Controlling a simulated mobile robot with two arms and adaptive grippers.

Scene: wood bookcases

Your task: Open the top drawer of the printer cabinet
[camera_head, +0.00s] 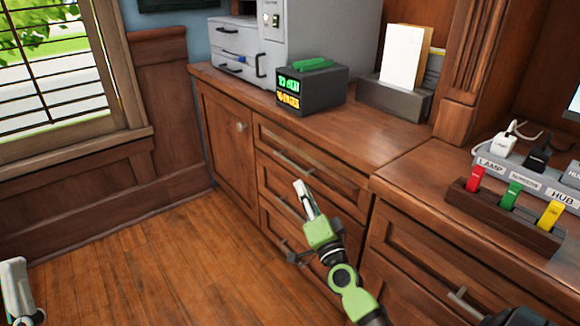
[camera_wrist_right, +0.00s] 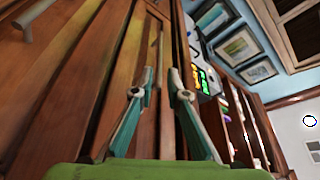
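The printer cabinet (camera_head: 230,149) is brown wood, with a door on the left and a stack of drawers on its right. The top drawer (camera_head: 325,175) sits flush under the cabinet top and looks shut. Its metal bar handle (camera_head: 292,164) runs along its front. My right gripper (camera_head: 302,190) is just in front of the drawer fronts, slightly below the top handle; contact cannot be told. In the right wrist view its two fingers (camera_wrist_right: 161,78) are apart with nothing between them. My left gripper (camera_head: 15,285) shows only partly at the lower left edge.
A printer (camera_head: 320,35), a black clock box (camera_head: 312,90) and a paper holder (camera_head: 400,98) stand on the cabinet top. A lower counter with switches (camera_head: 512,196) is on the right. The wooden floor (camera_head: 165,260) at left is clear.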

